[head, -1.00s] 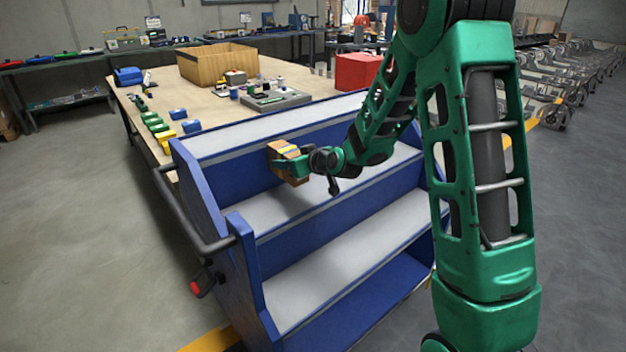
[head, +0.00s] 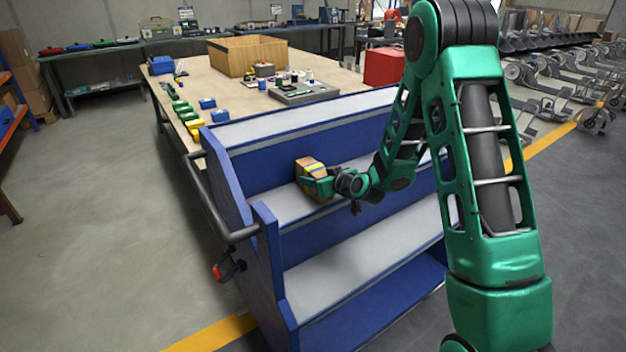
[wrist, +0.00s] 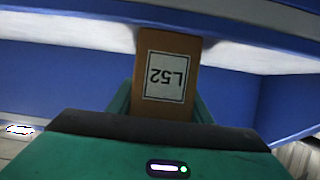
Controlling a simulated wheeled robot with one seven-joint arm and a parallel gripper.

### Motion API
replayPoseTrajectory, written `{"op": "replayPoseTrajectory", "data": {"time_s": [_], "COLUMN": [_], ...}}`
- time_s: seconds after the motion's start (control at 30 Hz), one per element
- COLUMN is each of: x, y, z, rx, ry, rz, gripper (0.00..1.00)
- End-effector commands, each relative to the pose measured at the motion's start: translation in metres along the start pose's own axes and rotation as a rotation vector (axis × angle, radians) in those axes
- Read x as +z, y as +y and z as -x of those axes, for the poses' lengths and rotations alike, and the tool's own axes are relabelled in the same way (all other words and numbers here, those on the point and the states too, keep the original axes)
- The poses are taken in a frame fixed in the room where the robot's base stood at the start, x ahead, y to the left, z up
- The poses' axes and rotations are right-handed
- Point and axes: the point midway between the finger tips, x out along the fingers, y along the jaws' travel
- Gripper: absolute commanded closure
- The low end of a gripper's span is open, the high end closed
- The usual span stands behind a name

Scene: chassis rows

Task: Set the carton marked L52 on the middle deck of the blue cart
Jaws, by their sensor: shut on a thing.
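The brown carton (head: 310,168) has a yellow and blue stripe on top in the head view. In the wrist view the carton (wrist: 150,45) shows a white label reading L52, upside down. My gripper (head: 318,184) is shut on it, with green fingers on both sides. The blue cart (head: 262,262) has stepped grey decks. The carton is at the middle deck (head: 288,207), towards its left part and in front of the blue riser. Its underside is partly hidden by my gripper, so I cannot tell whether it touches the deck.
The cart's top deck (head: 270,124) and lower deck (head: 335,275) look empty. The middle deck is bare around the carton. A dark handle (head: 222,222) is on the cart's left side. Behind stands a workbench with an open wooden box (head: 248,56) and a red box (head: 383,66).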

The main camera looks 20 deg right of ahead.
Motion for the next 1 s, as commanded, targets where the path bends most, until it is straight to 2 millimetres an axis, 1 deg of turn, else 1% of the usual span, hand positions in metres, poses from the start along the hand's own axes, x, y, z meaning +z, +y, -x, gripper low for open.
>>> {"op": "replayPoseTrajectory", "data": {"time_s": [0.13, 0.17, 0.2, 0.23, 0.57, 0.63, 0.77, 1.0], "x": [0.001, 0.002, 0.001, 0.001, 0.0, 0.0, -0.001, -0.001], "y": [0.0, 0.0, 0.0, 0.0, 0.0, 0.001, 0.001, 0.002], "z": [-0.001, -0.001, -0.001, 0.0, 0.0, 0.005, 0.022, 0.071], "rx": [0.0, 0.0, 0.0, 0.0, 0.0, 0.001, 0.003, 0.004], "ry": [0.001, 0.0, 0.0, 0.0, 0.0, 0.0, 0.0, 0.0], "rz": [0.0, 0.0, 0.0, 0.0, 0.0, -0.001, -0.001, -0.003], "gripper": [0.96, 0.5, 0.4, 0.36, 0.36, 0.36, 0.36, 0.36]}}
